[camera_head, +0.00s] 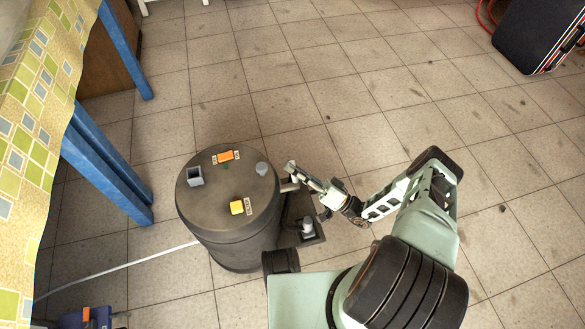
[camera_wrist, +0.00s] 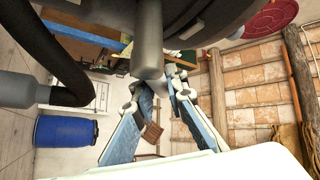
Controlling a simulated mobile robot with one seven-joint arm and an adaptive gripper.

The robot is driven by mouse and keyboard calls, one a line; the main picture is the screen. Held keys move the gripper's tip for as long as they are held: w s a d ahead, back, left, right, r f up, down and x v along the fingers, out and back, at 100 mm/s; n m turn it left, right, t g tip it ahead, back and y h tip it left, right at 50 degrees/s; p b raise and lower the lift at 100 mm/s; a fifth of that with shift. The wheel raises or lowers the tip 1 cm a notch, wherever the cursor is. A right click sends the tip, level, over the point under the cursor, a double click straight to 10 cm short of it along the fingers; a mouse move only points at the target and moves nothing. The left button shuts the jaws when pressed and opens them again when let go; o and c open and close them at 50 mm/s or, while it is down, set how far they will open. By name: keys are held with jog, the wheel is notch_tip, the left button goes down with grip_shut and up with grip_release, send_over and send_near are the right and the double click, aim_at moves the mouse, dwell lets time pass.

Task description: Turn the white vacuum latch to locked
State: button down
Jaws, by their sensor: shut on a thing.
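The vacuum is a dark grey round canister (camera_head: 225,225) standing on the tiled floor in the head view. A pale latch (camera_head: 288,187) juts from the upper right side of its body. My gripper (camera_head: 295,175) is at that side, its fingertips at the latch. In the wrist view a light grey bar (camera_wrist: 149,45), seemingly the latch, comes down from the dark canister between the fingertips of my gripper (camera_wrist: 154,84). The gripper is shut on it. The exact contact and the latch's locked or unlocked marking are hidden.
The lid carries an orange switch (camera_head: 225,156), a yellow button (camera_head: 237,208), a grey square socket (camera_head: 195,176) and a grey knob (camera_head: 262,168). A blue-legged table (camera_head: 105,170) stands left. A pale cord (camera_head: 120,268) crosses the floor.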

jog(key=shift+s+d+r+n+g+y, duration=0.15)
jog(key=shift+n+g+y, duration=0.15)
jog(key=shift+n+y, duration=0.3)
jog(key=shift+s+a+r+n+g+y, duration=0.1)
jog(key=shift+s+r+n+g+y, duration=0.2)
jog(key=shift+n, duration=0.5)
jog(key=shift+s+d+r+n+g+y, duration=0.1)
jog(key=shift+n+g+y, duration=0.2)
jog(key=shift+n+y, duration=0.35)
jog(key=shift+n, duration=0.25)
jog(key=c, duration=1.9)
grip_release()
notch_tip(320, 180, up, 10)
